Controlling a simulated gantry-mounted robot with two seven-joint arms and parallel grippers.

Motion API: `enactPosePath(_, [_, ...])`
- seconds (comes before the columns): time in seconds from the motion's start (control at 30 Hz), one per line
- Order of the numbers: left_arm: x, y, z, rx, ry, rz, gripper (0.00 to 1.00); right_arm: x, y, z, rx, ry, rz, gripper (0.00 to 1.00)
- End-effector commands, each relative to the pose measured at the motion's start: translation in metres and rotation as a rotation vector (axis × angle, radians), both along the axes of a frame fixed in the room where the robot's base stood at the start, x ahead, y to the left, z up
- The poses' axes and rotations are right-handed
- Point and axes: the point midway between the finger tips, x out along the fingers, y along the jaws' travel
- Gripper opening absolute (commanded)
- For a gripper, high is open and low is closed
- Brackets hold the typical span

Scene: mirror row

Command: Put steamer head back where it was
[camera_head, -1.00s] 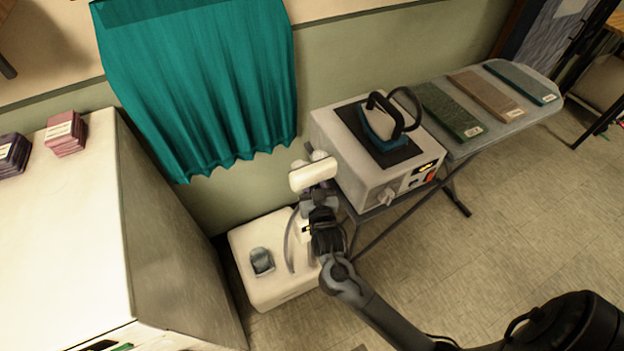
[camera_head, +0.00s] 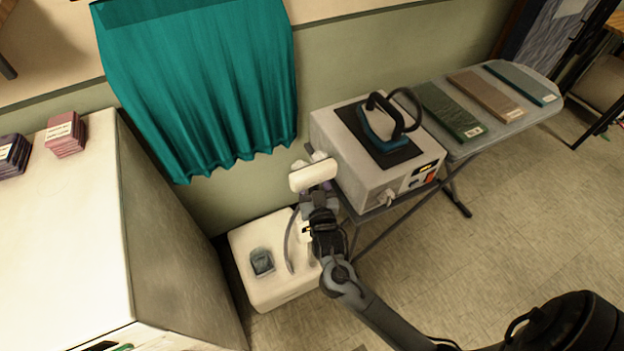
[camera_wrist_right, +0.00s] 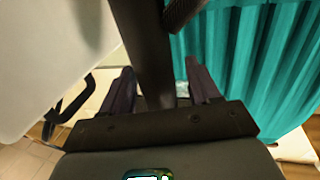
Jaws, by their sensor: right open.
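The white steamer head (camera_head: 313,175) is in the head view, at the top of the steamer, between the curtain and the ironing station. My right gripper (camera_head: 319,197) is just below it. In the right wrist view my right gripper (camera_wrist_right: 160,88) is open, with a dark upright bar (camera_wrist_right: 150,50) between its fingers; whether it touches them I cannot tell. The steamer base (camera_head: 280,290) is a white block on the floor, with a grey tank (camera_head: 262,262) on top and a grey hose (camera_head: 290,243) rising from it. My left gripper is not in view.
A teal curtain (camera_head: 200,90) hangs behind. The white ironing station (camera_head: 365,185) with a blue iron (camera_head: 380,128) stands close right, beside an ironing board (camera_head: 515,115) with folded cloths. A white cabinet (camera_head: 60,240) stands left.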

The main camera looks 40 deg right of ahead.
Motion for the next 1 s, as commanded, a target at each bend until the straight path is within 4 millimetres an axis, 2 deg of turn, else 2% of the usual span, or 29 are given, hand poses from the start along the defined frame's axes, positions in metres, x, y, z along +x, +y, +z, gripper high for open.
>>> enactPosePath(0.4, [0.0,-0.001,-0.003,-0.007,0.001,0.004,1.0,-0.063,0.034,-0.002,0.001,0.003,0.0,0.61])
enactPosePath(0.6, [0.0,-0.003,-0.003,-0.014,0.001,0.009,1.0,-0.088,0.048,-0.002,0.002,0.002,-0.001,0.61])
enactPosePath(0.8, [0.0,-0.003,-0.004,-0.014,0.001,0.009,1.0,-0.099,0.054,-0.001,0.002,0.004,0.002,0.61])
enactPosePath(1.0, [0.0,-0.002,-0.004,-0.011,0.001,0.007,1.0,-0.099,0.062,-0.011,0.061,0.088,0.078,0.61])
